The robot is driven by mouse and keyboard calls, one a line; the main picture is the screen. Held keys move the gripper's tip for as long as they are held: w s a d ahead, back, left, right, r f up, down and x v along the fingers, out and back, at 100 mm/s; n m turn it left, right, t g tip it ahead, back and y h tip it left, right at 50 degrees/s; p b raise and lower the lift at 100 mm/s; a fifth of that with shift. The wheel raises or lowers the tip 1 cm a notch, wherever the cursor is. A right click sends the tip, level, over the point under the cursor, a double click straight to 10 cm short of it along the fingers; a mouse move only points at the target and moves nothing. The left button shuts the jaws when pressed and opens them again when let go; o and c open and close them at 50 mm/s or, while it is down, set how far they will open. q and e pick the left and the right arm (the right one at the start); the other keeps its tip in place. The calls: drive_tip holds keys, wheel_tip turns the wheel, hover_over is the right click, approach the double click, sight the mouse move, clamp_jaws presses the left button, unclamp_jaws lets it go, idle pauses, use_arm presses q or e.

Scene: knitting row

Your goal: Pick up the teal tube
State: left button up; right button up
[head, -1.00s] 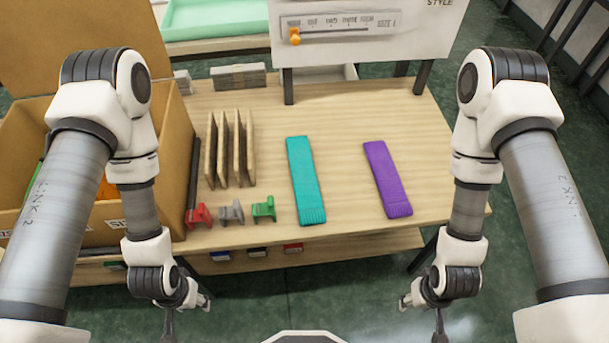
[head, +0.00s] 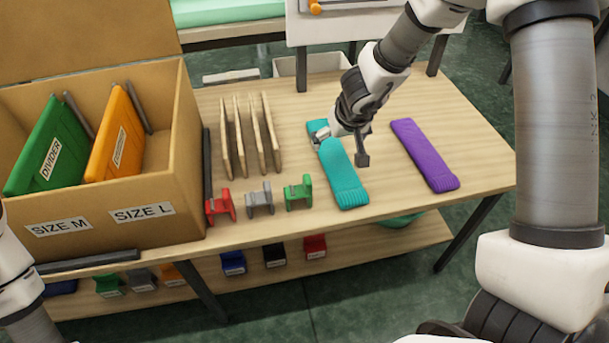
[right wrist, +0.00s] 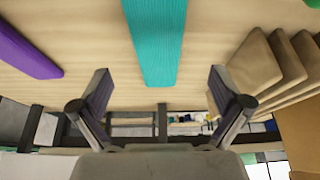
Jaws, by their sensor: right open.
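The teal tube (head: 346,184) is a flat ribbed knit piece lying lengthwise on the wooden table. In the right wrist view the right gripper (right wrist: 160,80) is open and empty. I cannot tell its exact height over the table. My left gripper is not in view; only part of that arm shows at the lower left.
The purple tube (head: 425,155) lies to the right. Wooden boards (head: 248,135) stand upright to the left, with red (head: 219,207), grey (head: 260,200) and green (head: 298,193) clips before them. A divider box (head: 190,150) is at the left. A lower shelf (head: 345,258) holds more clips.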

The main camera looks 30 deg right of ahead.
sight(334, 155)
drive_tip(key=b+x, duration=0.1)
drive_tip(key=x, duration=0.1)
drive_tip(key=b+x, duration=0.2)
drive_tip(key=s+b+x, duration=0.1)
drive_tip(key=x, duration=0.2)
drive_tip(key=shift+f+b, duration=0.15)
drive_tip(key=shift+b, duration=0.15)
drive_tip(key=shift+w+d, duration=0.1)
drive_tip(key=shift+w, duration=0.1)
drive_tip(key=shift+s, duration=0.1)
drive_tip(key=shift+c, duration=1.1)
drive_tip(key=c, duration=0.8)
